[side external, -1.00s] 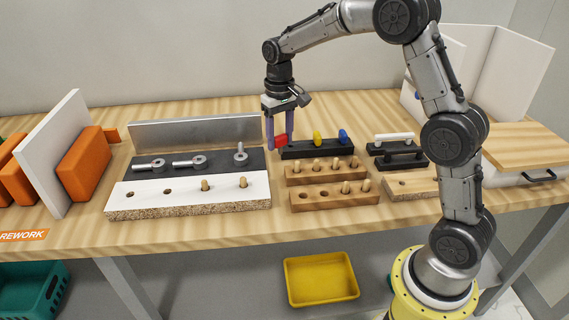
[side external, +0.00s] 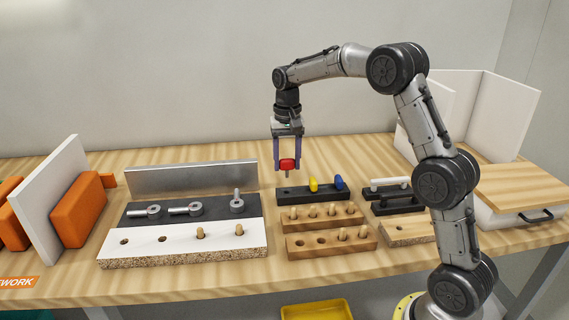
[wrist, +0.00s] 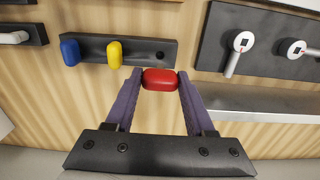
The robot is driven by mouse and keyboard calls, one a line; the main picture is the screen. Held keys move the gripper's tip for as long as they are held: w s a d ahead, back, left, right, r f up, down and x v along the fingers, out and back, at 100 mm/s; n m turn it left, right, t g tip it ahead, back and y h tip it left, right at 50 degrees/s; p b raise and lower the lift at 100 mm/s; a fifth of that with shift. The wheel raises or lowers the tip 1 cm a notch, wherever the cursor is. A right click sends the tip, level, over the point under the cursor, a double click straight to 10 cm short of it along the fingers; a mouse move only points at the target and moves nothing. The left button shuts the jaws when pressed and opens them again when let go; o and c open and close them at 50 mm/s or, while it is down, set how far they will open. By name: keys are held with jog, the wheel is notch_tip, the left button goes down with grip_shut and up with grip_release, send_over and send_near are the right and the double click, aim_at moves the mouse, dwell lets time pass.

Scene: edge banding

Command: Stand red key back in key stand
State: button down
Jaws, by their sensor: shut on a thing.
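My gripper (side external: 287,166) is shut on the red key (side external: 287,164), gripping its red head with the thin shank pointing down. It holds the key in the air above the left end of the black key stand (side external: 291,197). A yellow key (side external: 313,184) and a blue key (side external: 338,182) stand upright in the stand's middle and right. In the wrist view, the red key (wrist: 160,79) sits between the fingertips, hiding its shank. The stand (wrist: 145,54) there shows an empty hole beside the yellow key (wrist: 114,54).
Two wooden peg blocks (side external: 293,243) stand in front of the key stand. A dark board (side external: 165,211) with metal eye bolts and a metal upright plate (side external: 190,178) are to the left. Black holders (side external: 390,195) are to the right. The space behind the stand is clear.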

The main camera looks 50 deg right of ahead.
aim_at(287, 170)
jog(key=shift+f, duration=2.05)
jog(key=shift+f, duration=1.3)
dwell(1.1)
jog(key=shift+c, duration=0.9)
grip_release()
jog(key=shift+r, duration=0.1)
jog(key=shift+r, duration=2.4)
jog(key=shift+a, duration=0.1)
